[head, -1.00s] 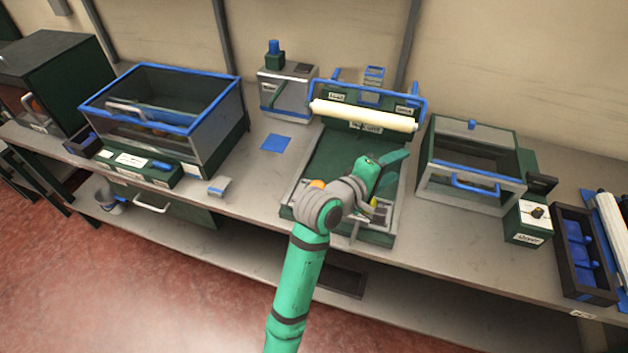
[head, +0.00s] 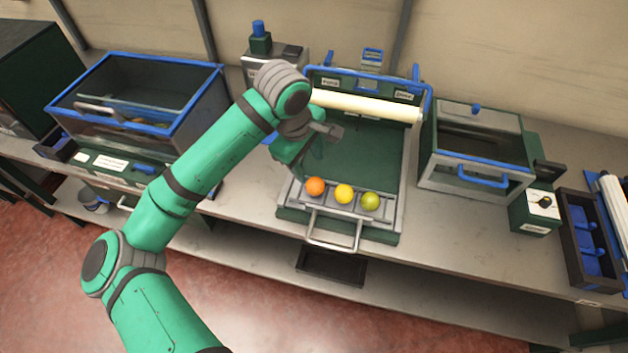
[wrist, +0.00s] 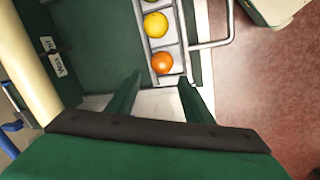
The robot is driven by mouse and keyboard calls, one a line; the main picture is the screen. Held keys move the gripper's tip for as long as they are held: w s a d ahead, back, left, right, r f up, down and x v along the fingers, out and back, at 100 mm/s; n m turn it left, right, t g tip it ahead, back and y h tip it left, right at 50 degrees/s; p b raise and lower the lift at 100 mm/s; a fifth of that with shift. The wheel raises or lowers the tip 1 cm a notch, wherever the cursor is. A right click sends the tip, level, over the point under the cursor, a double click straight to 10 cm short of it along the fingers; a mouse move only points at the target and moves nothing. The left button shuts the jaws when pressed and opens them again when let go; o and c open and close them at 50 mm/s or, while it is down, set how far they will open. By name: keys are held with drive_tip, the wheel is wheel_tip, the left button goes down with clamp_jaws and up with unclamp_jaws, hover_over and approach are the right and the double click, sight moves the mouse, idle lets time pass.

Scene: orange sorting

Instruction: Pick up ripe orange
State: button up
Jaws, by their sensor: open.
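Three fruits sit in a row in the grey slotted holder (head: 298,204) at the front of the green tray. The orange one (head: 315,186) is at the left, the yellow one (head: 344,194) in the middle and the green one (head: 370,201) at the right. My gripper (wrist: 160,84) is open and empty. In the wrist view the orange fruit (wrist: 162,62) lies just beyond the gap between its fingertips, with the yellow fruit (wrist: 155,24) behind it. In the head view my gripper hangs above and left of the holder.
A metal handle (head: 333,247) sticks out from the tray's front. A cream roller (head: 365,106) spans its back. A blue-rimmed glass box (head: 140,65) stands left, and a box with a blue handle (head: 470,180) stands right. Small bins (head: 585,250) are at the far right.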

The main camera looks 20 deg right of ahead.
sight(315, 183)
drive_tip(key=x, duration=0.6)
drive_tip(key=shift+w+a, duration=0.2)
drive_tip(key=x, duration=0.4)
drive_tip(key=shift+s+d+f, duration=0.15)
drive_tip(key=shift+s+f, duration=0.15)
drive_tip(key=shift+f, duration=0.1)
drive_tip(key=shift+s+d, duration=0.1)
drive_tip(key=shift+c, duration=0.4)
drive_tip(key=c, duration=0.7)
